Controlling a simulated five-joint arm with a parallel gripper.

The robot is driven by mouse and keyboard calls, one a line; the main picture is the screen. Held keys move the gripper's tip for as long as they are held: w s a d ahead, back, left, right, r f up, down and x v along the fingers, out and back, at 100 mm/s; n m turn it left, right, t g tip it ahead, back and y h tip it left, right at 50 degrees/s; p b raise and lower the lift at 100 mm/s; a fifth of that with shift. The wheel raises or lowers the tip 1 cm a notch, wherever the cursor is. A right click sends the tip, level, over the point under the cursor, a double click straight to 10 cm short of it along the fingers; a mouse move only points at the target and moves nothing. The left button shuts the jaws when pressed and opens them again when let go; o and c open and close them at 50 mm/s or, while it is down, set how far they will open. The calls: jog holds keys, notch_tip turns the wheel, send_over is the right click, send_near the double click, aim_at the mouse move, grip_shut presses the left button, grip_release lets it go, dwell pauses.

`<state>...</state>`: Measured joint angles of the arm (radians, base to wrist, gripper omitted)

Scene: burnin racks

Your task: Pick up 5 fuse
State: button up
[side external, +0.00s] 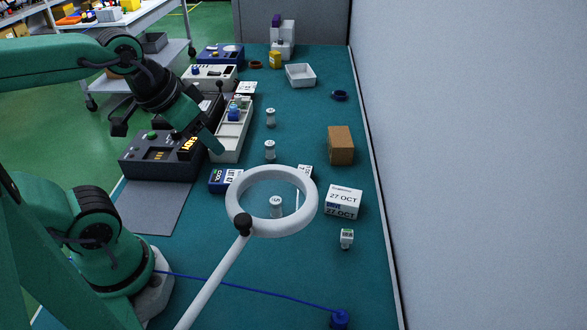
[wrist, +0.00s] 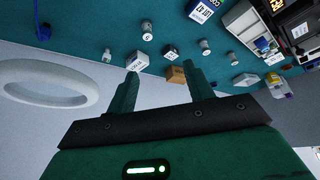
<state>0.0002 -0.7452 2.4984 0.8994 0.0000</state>
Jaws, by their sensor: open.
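Several small whitish cylinders with grey ends, likely the fuses, stand on the teal bench. In the side view one is at the back (side external: 270,117), one in the middle (side external: 269,150), and one shows through the magnifier ring (side external: 276,206). The wrist view shows them upside down: a near one (wrist: 147,30), a middle one (wrist: 204,46) and a far one (wrist: 232,58). Their markings are too small to read surely. My gripper (side external: 213,147) is open and empty, above the left side of the bench, apart from the cylinders. Its two fingers (wrist: 164,84) show in the wrist view.
A white magnifier ring (side external: 235,188) on an arm stands in front. A 27 OCT box (side external: 343,202), a brown box (side external: 341,145) and a small connector (side external: 347,239) lie right. A long tray (side external: 228,153) and dark tester (side external: 143,167) lie left.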

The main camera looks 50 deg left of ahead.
jog(key=w+d+f+g, duration=0.1)
jog(key=w+f, duration=0.3)
jog(key=f, duration=0.1)
jog(key=w+d+f+m+g, duration=0.1)
jog(key=w+f+g, duration=0.1)
jog(key=w+f, duration=0.2)
jog(key=w+d+f+g, duration=0.1)
jog(key=w+f+g, duration=0.1)
jog(key=w+f, duration=0.2)
jog(key=shift+w+d+f, duration=0.1)
jog(key=shift+d+f, duration=0.05)
jog(key=shift+f, duration=0.55)
jog(key=shift+d+f, duration=0.1)
jog(key=shift+f, duration=0.6)
jog(key=shift+f+g, duration=0.3)
jog(key=shift+f, duration=0.05)
jog(key=shift+f, duration=1.3)
jog(key=shift+f, duration=0.1)
jog(key=shift+w+d+f, duration=0.1)
jog(key=shift+d+f, duration=0.05)
jog(key=shift+f, duration=2.35)
